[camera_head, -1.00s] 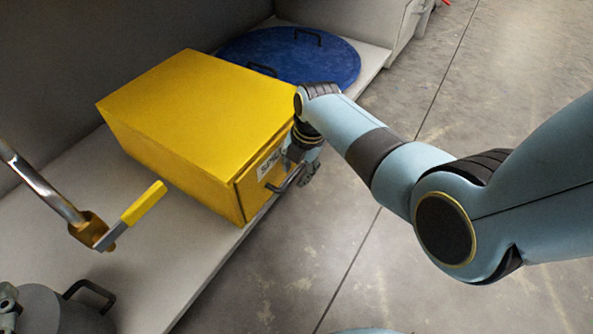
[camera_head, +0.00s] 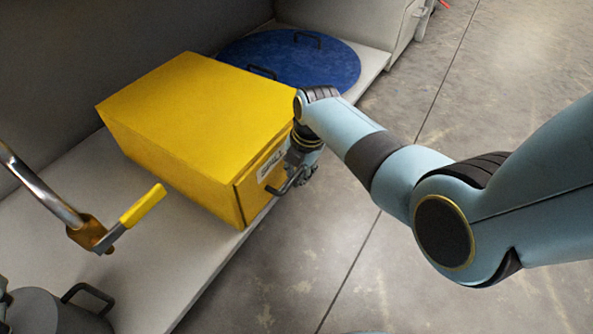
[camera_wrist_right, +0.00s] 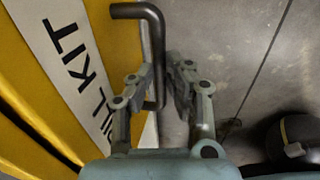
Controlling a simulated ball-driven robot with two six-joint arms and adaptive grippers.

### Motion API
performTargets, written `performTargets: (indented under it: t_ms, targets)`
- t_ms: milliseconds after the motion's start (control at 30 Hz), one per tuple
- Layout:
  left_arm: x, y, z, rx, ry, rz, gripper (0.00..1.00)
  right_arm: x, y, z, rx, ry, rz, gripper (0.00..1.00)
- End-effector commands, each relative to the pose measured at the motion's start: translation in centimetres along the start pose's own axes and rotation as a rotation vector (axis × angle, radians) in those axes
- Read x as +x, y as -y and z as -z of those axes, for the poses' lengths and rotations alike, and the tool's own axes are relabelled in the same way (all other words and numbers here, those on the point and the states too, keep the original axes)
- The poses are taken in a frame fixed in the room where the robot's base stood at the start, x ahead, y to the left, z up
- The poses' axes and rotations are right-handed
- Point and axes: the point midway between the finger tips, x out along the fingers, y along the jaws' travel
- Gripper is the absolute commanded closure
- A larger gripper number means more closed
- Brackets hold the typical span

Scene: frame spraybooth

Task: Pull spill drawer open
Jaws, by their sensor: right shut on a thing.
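The spill drawer is the front of a yellow box (camera_head: 200,120) on a grey shelf in the head view. Its front carries a white label, and the wrist view shows the letters "KIT" on that label (camera_wrist_right: 75,65). A dark bar handle (camera_wrist_right: 152,40) stands out from the front; it also shows in the head view (camera_head: 281,188). My right gripper (camera_wrist_right: 168,82) has its fingers on either side of the handle bar and is shut on it. In the head view my right gripper (camera_head: 298,172) is partly hidden by its own wrist. The drawer front looks flush with the box. My left gripper is not in view.
A blue round lid (camera_head: 335,65) with black handles lies behind the box. A pipe with a yellow-handled valve (camera_head: 143,204) stands at left. A grey lidded container (camera_head: 55,315) is at the lower left. The concrete floor (camera_head: 330,250) before the shelf is clear.

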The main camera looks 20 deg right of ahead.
Motion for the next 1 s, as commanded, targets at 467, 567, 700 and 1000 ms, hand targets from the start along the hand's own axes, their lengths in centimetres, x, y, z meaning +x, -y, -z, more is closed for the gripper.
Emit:
performTargets:
  t_ms: [467, 567, 700, 1000]
  targets:
    - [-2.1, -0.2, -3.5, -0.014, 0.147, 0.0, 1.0, -0.3, 0.8, -0.1, 0.0, 0.002, 0.001, 1.0]
    - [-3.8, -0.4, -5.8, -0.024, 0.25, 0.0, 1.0, -0.5, 1.4, -0.1, 0.0, 0.002, 0.001, 1.0]
    - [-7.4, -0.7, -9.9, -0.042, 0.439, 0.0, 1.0, -0.8, 2.5, -0.1, 0.0, 0.002, 0.001, 1.0]
    - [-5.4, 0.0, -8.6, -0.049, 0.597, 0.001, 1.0, -1.4, 5.2, -0.1, 0.0, 0.003, 0.001, 1.0]
